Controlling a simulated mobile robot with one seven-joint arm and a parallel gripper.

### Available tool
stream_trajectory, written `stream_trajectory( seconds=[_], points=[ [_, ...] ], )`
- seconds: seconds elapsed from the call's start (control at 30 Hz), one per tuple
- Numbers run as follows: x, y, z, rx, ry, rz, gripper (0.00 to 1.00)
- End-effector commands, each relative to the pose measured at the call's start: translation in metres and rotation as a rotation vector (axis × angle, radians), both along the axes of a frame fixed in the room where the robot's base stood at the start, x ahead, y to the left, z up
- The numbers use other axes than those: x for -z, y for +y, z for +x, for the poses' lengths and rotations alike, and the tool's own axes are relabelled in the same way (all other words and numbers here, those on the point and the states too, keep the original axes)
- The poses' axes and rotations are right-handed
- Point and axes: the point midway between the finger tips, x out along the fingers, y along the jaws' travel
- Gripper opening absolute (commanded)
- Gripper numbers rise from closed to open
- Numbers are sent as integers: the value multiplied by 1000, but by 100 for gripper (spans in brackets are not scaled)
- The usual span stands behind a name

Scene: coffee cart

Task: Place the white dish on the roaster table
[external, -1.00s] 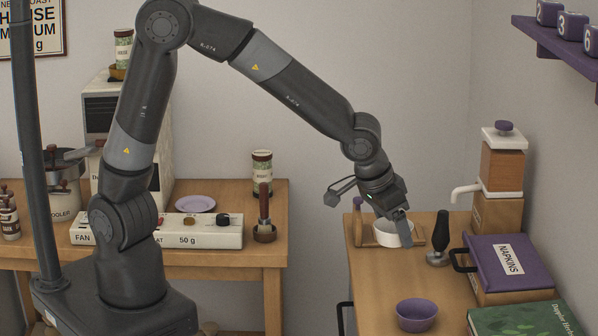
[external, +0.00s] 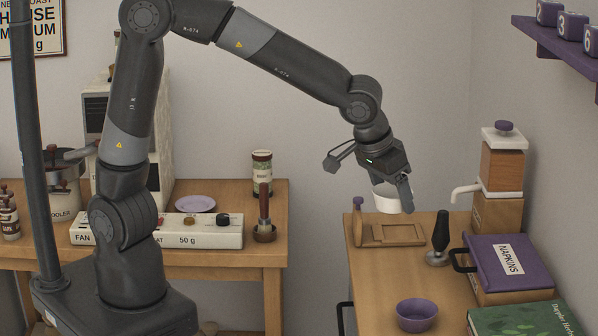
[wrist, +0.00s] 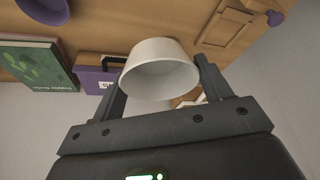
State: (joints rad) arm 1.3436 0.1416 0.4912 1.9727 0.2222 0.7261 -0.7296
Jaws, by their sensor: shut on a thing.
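The white dish (external: 387,198) is a small round bowl. My gripper (external: 397,197) is shut on it and holds it in the air above the right-hand wooden table (external: 380,285). In the wrist view the dish (wrist: 160,72) sits between my two fingers, its open side facing the camera; it looks empty. The roaster table (external: 262,250) is the wooden table at the left, with the white control panel marked "50 g" (external: 200,238) on it. A lilac plate (external: 195,203) lies on that table behind the panel.
A labelled jar (external: 262,172) and a wooden-handled tool (external: 264,215) stand at the roaster table's right end. A gap separates the tables.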

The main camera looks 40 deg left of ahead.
Motion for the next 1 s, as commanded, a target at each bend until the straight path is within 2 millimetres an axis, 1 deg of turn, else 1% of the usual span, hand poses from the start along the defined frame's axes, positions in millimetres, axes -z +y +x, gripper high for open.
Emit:
stream_trajectory(
  seconds=[0.03,0.17,0.27,0.3,0.37,0.4,0.47,0.5,0.57,0.6,0.67,0.7,0.77,0.8,0.87,0.9,0.97,1.0],
  points=[
    [0,8,11,-41,0,1,48],
    [0,32,40,-162,-1,1,48],
    [0,59,69,-289,-2,2,48],
    [0,73,82,-347,-2,2,48],
    [0,95,101,-441,-3,2,48],
    [0,110,113,-504,-2,2,48],
    [0,134,130,-598,-2,1,48],
    [0,151,141,-661,-2,2,48],
    [0,177,155,-755,-1,1,48],
    [0,194,164,-817,-2,1,48],
    [0,219,176,-906,-1,1,48],
    [0,237,184,-967,-2,1,48],
    [0,265,193,-1056,-3,2,48],
    [0,282,199,-1114,-3,1,48],
    [0,309,206,-1202,-2,2,48],
    [0,327,210,-1260,-2,1,48],
    [0,355,215,-1346,-2,2,48],
    [0,373,218,-1403,-3,2,48]
  ],
)
